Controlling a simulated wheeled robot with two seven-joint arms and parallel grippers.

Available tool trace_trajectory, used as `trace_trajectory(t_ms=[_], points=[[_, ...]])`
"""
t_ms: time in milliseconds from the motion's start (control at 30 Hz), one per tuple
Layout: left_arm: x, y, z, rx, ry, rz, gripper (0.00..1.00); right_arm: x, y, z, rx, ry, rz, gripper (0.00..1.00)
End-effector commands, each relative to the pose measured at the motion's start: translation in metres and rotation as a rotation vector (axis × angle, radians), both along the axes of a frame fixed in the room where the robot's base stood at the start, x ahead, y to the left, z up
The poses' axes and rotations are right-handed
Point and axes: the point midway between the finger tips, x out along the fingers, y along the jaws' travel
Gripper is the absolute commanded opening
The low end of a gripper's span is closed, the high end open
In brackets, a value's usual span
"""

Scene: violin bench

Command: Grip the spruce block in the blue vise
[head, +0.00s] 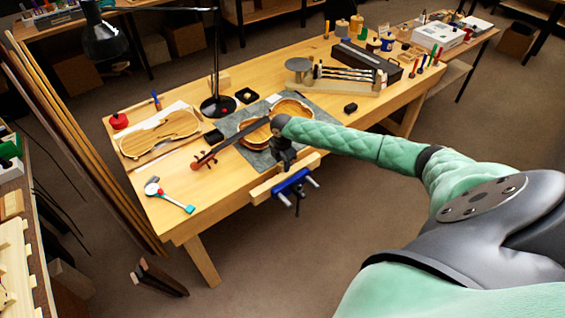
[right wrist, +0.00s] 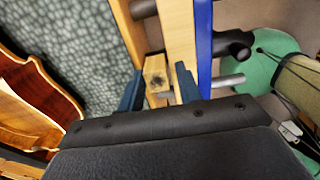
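The blue vise (head: 292,184) is fixed to the front edge of the bench, with a pale wooden jaw (head: 268,190). My right gripper (head: 284,160) points down just above it. In the right wrist view, the spruce block (right wrist: 156,76) is a small pale piece with a dark mark on its end. It sits between the two blue fingers of my right gripper (right wrist: 160,82), close to the left finger, with a narrow gap at the right finger. The vise's wooden jaws and blue plate (right wrist: 204,45) lie beyond; whether they touch the block is unclear. My left gripper is out of view.
A violin body (head: 290,110) lies on the grey mat (head: 258,160) beside my right gripper, close to it in the wrist view. The bench's front right is fairly clear.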

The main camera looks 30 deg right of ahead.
Motion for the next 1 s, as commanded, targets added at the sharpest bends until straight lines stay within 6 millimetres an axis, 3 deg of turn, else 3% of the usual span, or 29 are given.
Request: trace_trajectory(t_ms=[567, 1000], points=[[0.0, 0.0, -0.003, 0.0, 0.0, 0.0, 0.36, 0.005, 0.0, 0.006, 0.002, -0.014, -0.002, 0.48], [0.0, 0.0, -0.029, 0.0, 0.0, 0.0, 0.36, 0.002, -0.001, 0.063, 0.0, -0.01, -0.001, 0.48]])
